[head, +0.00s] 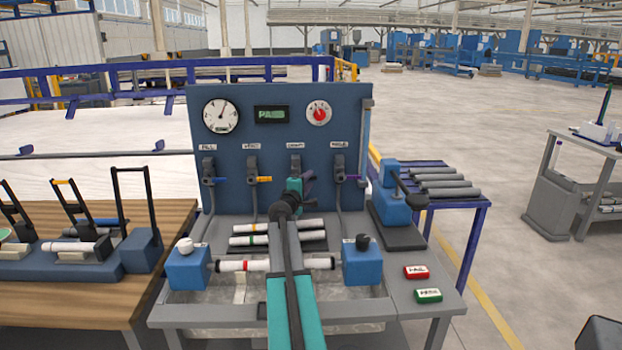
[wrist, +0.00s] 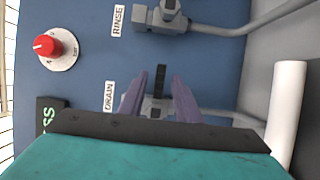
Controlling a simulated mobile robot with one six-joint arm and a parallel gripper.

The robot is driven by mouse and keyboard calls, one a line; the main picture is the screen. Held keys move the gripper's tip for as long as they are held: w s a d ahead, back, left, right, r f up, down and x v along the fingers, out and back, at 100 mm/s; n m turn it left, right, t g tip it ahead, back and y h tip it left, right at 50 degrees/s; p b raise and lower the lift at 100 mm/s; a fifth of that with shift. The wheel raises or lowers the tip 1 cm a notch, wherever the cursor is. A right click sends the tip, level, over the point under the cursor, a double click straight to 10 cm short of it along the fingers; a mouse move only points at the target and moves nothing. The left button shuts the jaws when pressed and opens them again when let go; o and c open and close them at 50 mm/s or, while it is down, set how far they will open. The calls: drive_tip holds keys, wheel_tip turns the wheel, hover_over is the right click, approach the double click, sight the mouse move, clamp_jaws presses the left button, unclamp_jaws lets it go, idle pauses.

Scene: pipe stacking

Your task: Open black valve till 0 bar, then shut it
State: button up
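The black valve handle (wrist: 160,80) stands beside the DRAIN label in the wrist view, on the blue panel (head: 260,180). My gripper (wrist: 160,84) has its two purple fingers on either side of this handle, with gaps showing. In the head view my gripper (head: 294,186) is at the third valve from the left and hides most of it. The white pressure gauge (head: 221,115) at the panel's upper left has its needle pointing up and right; its numbers are too small to read. A display (head: 271,115) shows green letters that look like PASS.
A red knob (head: 319,112) is on the panel. A banded pipe (head: 242,265) lies between two blue blocks below. Red (head: 416,272) and green (head: 428,295) buttons sit right.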

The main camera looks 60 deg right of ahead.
drive_tip(key=shift+x, duration=1.45)
clamp_jaws()
